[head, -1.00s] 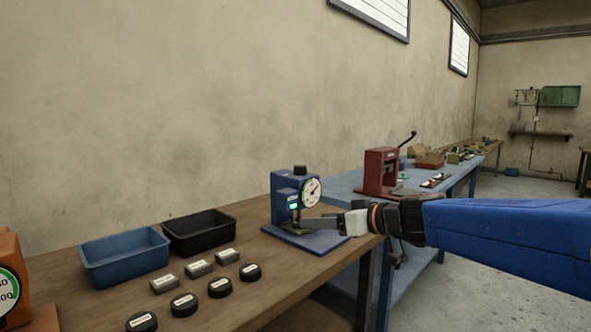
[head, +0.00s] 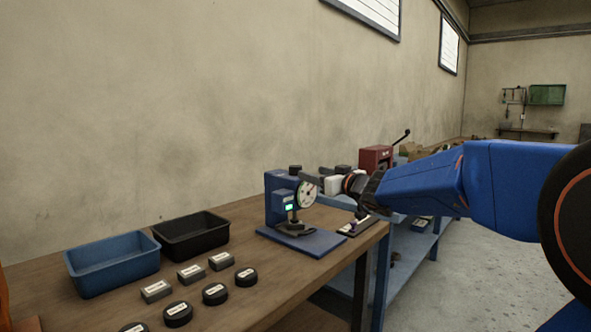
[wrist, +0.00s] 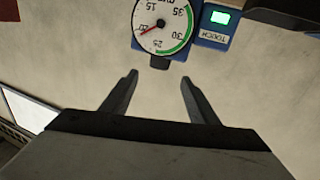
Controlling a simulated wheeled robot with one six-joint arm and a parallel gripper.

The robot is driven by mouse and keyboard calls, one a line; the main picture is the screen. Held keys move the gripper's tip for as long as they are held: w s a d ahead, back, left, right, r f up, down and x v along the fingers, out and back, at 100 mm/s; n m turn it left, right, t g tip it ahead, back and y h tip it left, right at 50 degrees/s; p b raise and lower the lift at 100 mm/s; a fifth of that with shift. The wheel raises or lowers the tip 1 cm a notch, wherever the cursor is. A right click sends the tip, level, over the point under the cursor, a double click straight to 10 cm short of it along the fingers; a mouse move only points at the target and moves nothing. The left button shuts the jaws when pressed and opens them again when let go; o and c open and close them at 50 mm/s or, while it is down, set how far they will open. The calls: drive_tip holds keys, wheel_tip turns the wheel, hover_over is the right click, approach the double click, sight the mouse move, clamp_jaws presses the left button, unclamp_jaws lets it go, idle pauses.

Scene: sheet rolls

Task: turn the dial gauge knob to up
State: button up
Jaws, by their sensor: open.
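The dial gauge (head: 279,199) is a blue stand on a flat blue base near the bench's right end. Its round white dial (head: 307,194) also shows upside down in the wrist view (wrist: 162,24), with a red needle and a green arc. A black knob-like cap (head: 295,168) sits on top; its setting is not readable. A green-lit display (wrist: 220,18) sits beside the dial. A dark disc (head: 293,228) rests on the base under the gauge. My gripper (wrist: 158,78) is open and empty, its fingers apart. In the head view it is right of the gauge at the dial's upper level.
A blue bin (head: 112,278) and a black bin (head: 190,252) stand at left. Several grey blocks (head: 190,274) and black discs (head: 215,293) lie in front of them. A red press (head: 376,159) stands behind my arm. The wall runs behind the bench.

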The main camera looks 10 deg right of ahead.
sight(299, 169)
drive_tip(key=x, duration=1.1)
drive_tip(key=shift+w+a, duration=0.1)
drive_tip(key=shift+w, duration=0.05)
drive_tip(key=c, duration=1)
